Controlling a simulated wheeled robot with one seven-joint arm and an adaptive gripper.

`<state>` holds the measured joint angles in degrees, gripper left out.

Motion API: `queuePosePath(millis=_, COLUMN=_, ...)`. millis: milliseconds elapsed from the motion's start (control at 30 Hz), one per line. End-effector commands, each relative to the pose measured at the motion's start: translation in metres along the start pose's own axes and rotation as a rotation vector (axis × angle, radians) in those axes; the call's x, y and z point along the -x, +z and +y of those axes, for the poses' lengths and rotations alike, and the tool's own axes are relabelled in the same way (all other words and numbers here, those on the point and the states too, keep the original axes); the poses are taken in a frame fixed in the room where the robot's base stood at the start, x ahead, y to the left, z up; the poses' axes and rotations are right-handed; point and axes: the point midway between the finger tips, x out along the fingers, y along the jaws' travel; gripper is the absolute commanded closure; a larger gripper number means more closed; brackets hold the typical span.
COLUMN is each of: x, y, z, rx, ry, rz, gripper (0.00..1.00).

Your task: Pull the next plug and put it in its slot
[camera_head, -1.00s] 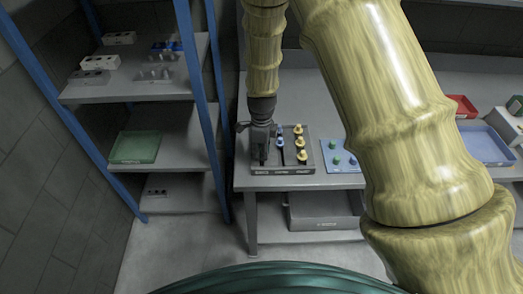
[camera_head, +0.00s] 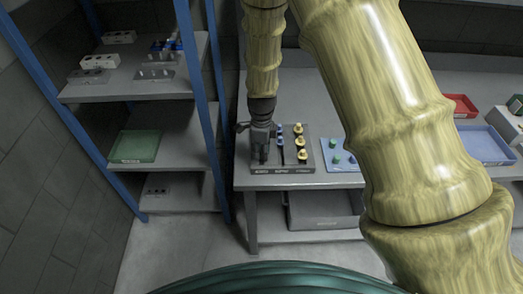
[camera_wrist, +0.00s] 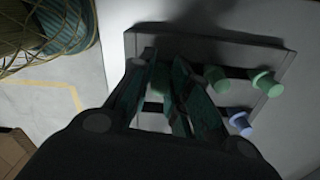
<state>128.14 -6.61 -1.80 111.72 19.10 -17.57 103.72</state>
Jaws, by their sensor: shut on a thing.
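My gripper (camera_head: 263,157) points down over the left column of a dark plug tray (camera_head: 285,171) on the table. Blue plugs (camera_head: 279,133) stand in the middle column, and several yellow plugs (camera_head: 301,141) stand in the right column. In the wrist view a few plugs show pale, one of them lilac (camera_wrist: 240,123). I cannot tell whether the held plug is seated or lifted.
A blue board (camera_head: 327,164) with green plugs lies just right of the tray. A shelf unit (camera_head: 125,88) with grey blocks and a green tray (camera_head: 135,146) stands left. A red bin (camera_head: 462,106) and a blue tray (camera_head: 484,145) sit far right. A grey box (camera_head: 325,212) is under the table.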

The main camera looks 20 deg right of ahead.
Motion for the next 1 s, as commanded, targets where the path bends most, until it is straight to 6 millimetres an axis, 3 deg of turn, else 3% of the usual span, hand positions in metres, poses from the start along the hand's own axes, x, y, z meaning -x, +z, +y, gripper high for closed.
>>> queuePosePath(millis=1000, x=-0.012, y=0.0, z=0.0, rx=0.0, ry=0.001, rz=0.001, gripper=0.92)
